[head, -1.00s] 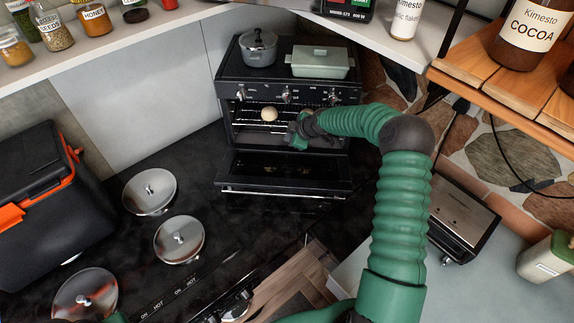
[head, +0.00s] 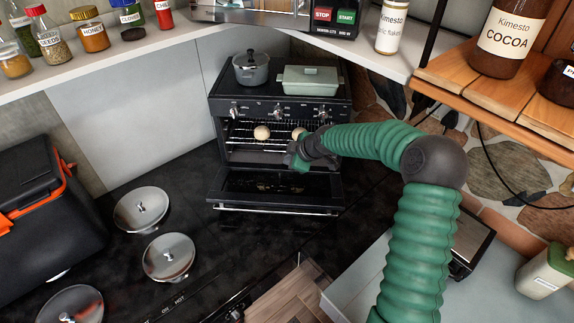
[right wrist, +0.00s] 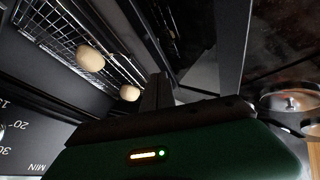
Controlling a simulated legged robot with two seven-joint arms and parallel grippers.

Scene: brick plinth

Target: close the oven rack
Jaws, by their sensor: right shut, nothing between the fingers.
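The black oven (head: 330,112) stands on the dark counter with its door (head: 235,186) folded down open. The wire oven rack (head: 240,134) is inside the opening and carries two pale round items (head: 261,132). I cannot tell how far the rack stands out. My right gripper (head: 296,157) is shut and empty, at the right part of the opening, just below the rack's front and above the door. In the right wrist view the shut fingers (right wrist: 157,92) are close to the rack (right wrist: 62,40); whether they touch it is unclear. My left gripper is out of view.
A grey pot (head: 251,68) and a pale green lidded dish (head: 311,80) stand on the oven. Several round lids (head: 168,257) lie at the left, near a black and orange box (head: 45,205). A wooden shelf (head: 510,100) is at the right.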

